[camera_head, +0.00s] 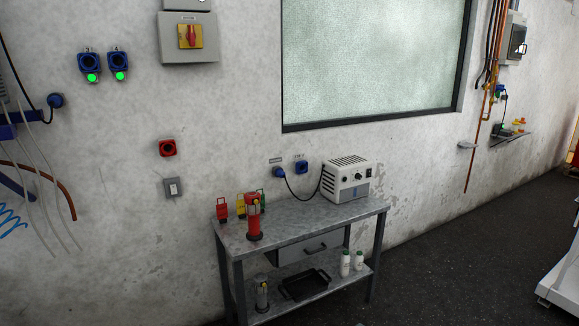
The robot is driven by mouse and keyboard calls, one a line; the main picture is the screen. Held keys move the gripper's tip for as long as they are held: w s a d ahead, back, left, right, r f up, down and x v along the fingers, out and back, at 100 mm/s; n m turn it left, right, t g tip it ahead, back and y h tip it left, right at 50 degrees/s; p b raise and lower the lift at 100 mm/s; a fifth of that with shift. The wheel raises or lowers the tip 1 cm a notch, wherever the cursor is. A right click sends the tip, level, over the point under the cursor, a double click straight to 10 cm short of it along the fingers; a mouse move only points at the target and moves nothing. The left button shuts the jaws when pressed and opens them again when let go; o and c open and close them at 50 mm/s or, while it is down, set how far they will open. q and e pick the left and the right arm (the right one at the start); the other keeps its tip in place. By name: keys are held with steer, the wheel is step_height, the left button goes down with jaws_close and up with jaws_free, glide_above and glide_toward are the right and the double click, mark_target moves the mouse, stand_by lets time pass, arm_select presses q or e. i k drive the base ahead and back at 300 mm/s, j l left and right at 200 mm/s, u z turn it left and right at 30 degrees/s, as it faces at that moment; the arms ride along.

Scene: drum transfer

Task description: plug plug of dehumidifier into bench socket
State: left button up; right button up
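A white and grey box with top vents and dark knobs, apparently the dehumidifier (346,181), stands at the back right of the metal bench. A dark cable runs from its left side, droops, and rises to a blue plug (279,172) at the wall. The plug appears seated in a blue fitting there; its exact seating is too small to tell. Just right of it is a blue wall socket (301,168), with no cable seen in it. Small labels above both are unreadable. Neither of my grippers is in view.
The bench (285,228) holds a red lantern-like object (254,220) and small red, yellow and green items at left. Its lower shelf holds a black tray (304,284) and white bottles (351,262). A red socket (167,148) is on the wall. Dark floor right of the bench is clear.

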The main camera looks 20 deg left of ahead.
mark_target(281, 174)
steer(key=i+j+z, duration=0.3)
steer(key=i+j, duration=1.55)
